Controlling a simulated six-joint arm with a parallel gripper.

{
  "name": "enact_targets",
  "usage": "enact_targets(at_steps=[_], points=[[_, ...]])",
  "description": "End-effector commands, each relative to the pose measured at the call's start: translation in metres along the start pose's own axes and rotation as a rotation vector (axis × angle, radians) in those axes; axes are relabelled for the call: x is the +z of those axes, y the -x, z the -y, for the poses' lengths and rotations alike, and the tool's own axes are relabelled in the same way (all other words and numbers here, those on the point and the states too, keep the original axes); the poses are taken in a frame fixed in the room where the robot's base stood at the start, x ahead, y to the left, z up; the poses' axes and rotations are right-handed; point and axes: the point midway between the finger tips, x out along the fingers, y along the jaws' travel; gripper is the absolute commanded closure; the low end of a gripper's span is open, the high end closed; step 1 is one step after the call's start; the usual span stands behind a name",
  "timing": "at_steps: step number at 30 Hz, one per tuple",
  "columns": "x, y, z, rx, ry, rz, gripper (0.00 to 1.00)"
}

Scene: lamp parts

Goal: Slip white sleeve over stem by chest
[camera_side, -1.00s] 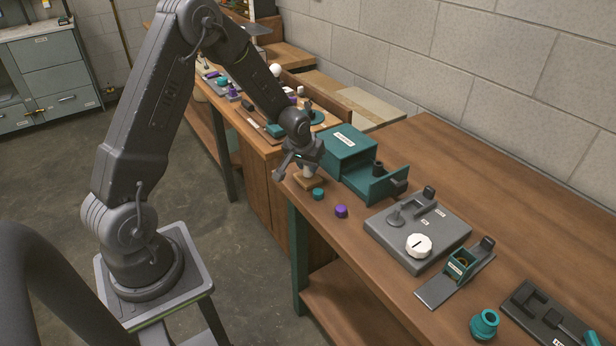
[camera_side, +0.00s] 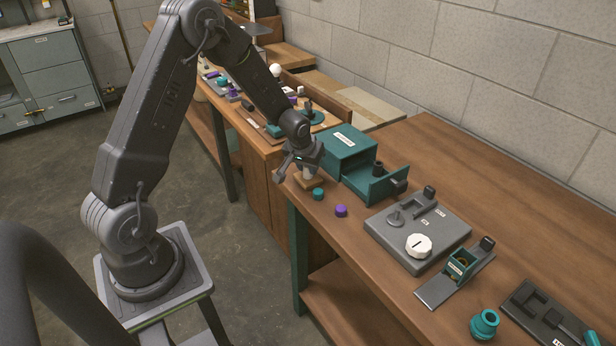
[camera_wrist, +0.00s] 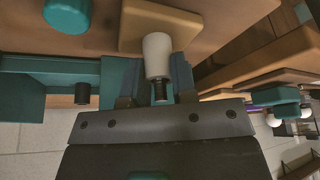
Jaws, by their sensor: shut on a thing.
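The white sleeve (camera_wrist: 157,54) is between the two fingers of my gripper (camera_wrist: 155,75) in the wrist view, and my gripper is shut on it. A dark ribbed stem (camera_wrist: 160,92) shows at the sleeve's palm-side end. The sleeve's other end is at a light wooden block (camera_wrist: 190,26); whether it rests fully on the block I cannot tell. In the side view my gripper (camera_side: 307,168) is low over the wooden block (camera_side: 307,184), at the bench's front edge. The teal chest (camera_side: 345,152) stands just right of it, its drawer (camera_side: 372,188) pulled out.
A teal cap (camera_side: 318,194) and a purple cap (camera_side: 341,211) lie close by in front of the chest. A grey fixture plate (camera_side: 385,235) with a white knob (camera_side: 418,245) is farther right. Bare bench top lies behind it, toward the wall.

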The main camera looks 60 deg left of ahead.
Motion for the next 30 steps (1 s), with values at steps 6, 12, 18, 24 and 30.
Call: enact_targets(at_steps=[6, 12, 18, 24, 30], points=[[-0.0002, 0.0000, -0.0001, 0.000, 0.000, -0.001, 0.97], [-0.0001, -0.0002, -0.0001, 0.000, 0.000, -0.001, 0.97], [0.0000, -0.0003, -0.0001, 0.000, 0.000, -0.001, 0.97], [0.0001, -0.0004, -0.0001, 0.000, 0.000, 0.000, 0.68], [0.0001, -0.0003, -0.0001, 0.000, 0.000, 0.000, 0.49]])
